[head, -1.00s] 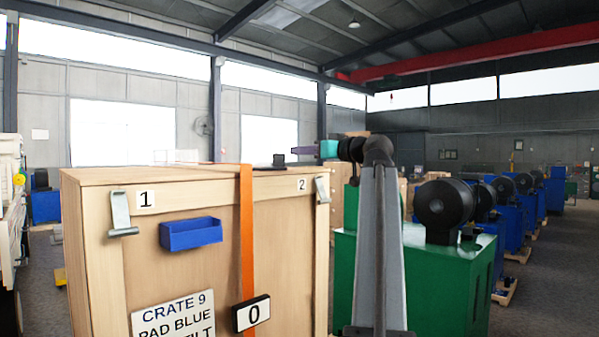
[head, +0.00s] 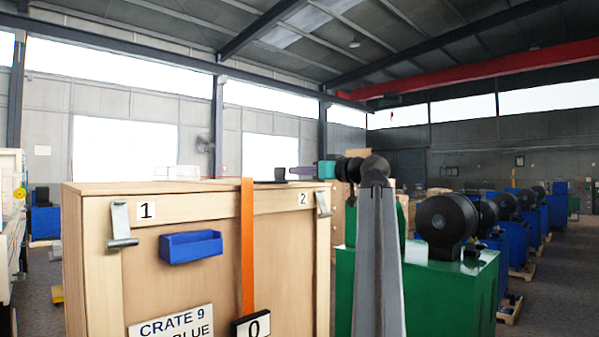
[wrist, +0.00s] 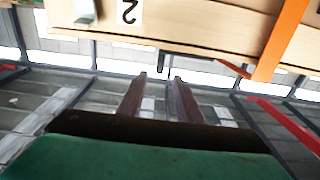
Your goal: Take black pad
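A small black object (head: 280,174), likely the black pad, sits on top of the wooden crate (head: 150,270) toward its right side in the head view. My gripper (head: 290,171), with purple fingers and a teal body, is just right of it at about its height, pointing left. In the wrist view, which looks upside down, the fingers (wrist: 160,77) are apart with nothing between them. A dark upright piece (wrist: 162,58) shows just beyond the fingertips by the crate's top edge; it may be part of the pad. I cannot tell whether anything touches.
An orange strap (head: 247,240) runs over the crate left of the pad. Metal latches and a blue bin (head: 191,246) are on the crate's front. A green machine (head: 430,285) with a black drum (head: 446,219) stands at right, with blue machines behind.

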